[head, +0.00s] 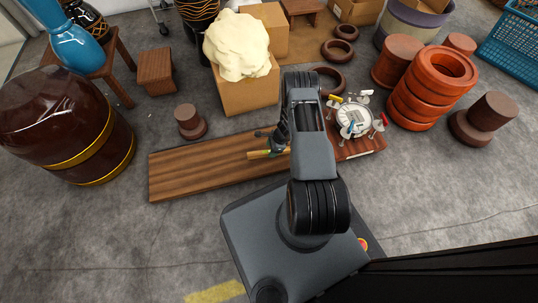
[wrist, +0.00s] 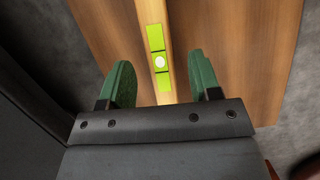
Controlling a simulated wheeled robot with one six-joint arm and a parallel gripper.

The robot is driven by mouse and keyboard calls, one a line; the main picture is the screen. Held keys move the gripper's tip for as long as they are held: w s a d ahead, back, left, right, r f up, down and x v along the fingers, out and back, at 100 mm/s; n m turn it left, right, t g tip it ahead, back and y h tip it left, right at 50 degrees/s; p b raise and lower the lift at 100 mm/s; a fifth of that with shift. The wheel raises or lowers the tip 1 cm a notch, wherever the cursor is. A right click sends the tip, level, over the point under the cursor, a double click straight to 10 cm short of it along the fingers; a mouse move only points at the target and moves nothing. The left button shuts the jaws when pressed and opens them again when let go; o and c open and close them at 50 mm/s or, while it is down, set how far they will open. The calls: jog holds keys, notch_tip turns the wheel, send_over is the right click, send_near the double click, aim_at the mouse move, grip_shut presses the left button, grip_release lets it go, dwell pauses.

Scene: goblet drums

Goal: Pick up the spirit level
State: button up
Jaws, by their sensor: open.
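The spirit level (wrist: 160,62) is a narrow yellow-green bar with a round pale vial in its middle. In the head view my gripper (head: 276,146) is low over the board at the bar. I cannot tell its exact height above the bar.
The wooden board (head: 195,170) lies on the grey floor. Stacked orange rings (head: 432,88), a small brown pedestal (head: 189,122) and a cardboard box (head: 247,95) stand around. The board's left part is clear.

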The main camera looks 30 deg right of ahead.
jog(key=x, duration=0.2)
jog(key=shift+w+a+f+b, duration=0.1)
jog(key=shift+a+f+b, duration=0.05)
jog(key=shift+f+b, duration=0.2)
jog(key=shift+r, duration=0.1)
jog(key=c, duration=1.1)
